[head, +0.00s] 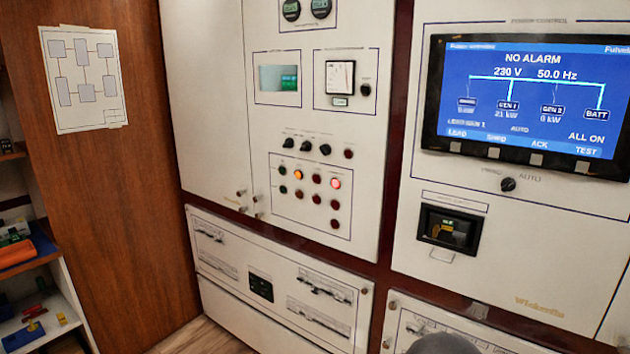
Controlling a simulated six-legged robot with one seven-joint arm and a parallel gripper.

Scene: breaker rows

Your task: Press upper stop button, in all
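A cream control panel (264,216) in the middle of the head view carries a framed group of small round buttons and lamps. An orange lamp (298,174) and a red lamp (335,183) look lit. Several dark red round buttons, such as this red button (316,178), sit around them. The labels are too small to read, so I cannot tell which one is the upper stop button. My gripper is not in view. A grey rounded shape at the bottom edge may be part of my arm.
A blue screen (530,100) reading "NO ALARM" is at right, with a black knob (508,184) below it. Dark knobs (306,146) sit above the buttons. A lower breaker panel (225,257) runs beneath. Shelves (35,262) with small items stand at far left.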

